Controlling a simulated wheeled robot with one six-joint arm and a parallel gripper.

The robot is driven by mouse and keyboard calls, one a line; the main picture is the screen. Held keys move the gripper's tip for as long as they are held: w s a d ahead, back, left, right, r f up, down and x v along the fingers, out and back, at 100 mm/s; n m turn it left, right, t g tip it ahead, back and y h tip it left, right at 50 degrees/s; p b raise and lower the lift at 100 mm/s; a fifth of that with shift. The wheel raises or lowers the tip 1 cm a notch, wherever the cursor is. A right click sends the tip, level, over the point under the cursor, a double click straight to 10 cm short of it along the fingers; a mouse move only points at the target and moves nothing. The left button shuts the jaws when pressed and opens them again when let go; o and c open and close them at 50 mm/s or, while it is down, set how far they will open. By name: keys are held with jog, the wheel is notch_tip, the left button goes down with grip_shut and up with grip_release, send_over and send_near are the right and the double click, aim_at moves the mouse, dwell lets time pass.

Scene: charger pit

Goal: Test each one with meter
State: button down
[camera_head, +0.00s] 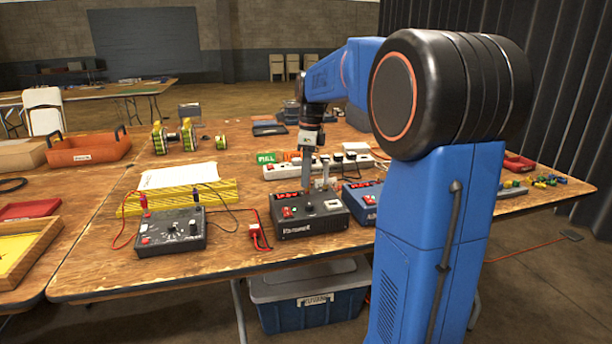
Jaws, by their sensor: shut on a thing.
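The meter (171,232), a dark box with a dial and jacks, sits on the near table. A red lead and a black lead run from its jacks, and a red clip (259,237) lies to its right. A black charger box (308,215) with red parts and a pale label stands in the middle. Part of another blue-and-black box (362,199) shows to its right, behind my arm. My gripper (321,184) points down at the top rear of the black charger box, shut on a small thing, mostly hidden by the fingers. I cannot tell whether that thing touches the box.
A white power strip (318,167) lies behind the charger boxes. A yellow rack (180,197) with white paper stands behind the meter. An orange tray (88,149) is at the left and small coloured pieces (550,180) at the right. A blue bin (309,298) is under the table.

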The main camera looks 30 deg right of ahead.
jog(key=shift+f, duration=0.1)
jog(key=c, duration=1.4)
grip_release()
jog(key=shift+o, duration=0.2)
jog(key=shift+r, duration=3.8)
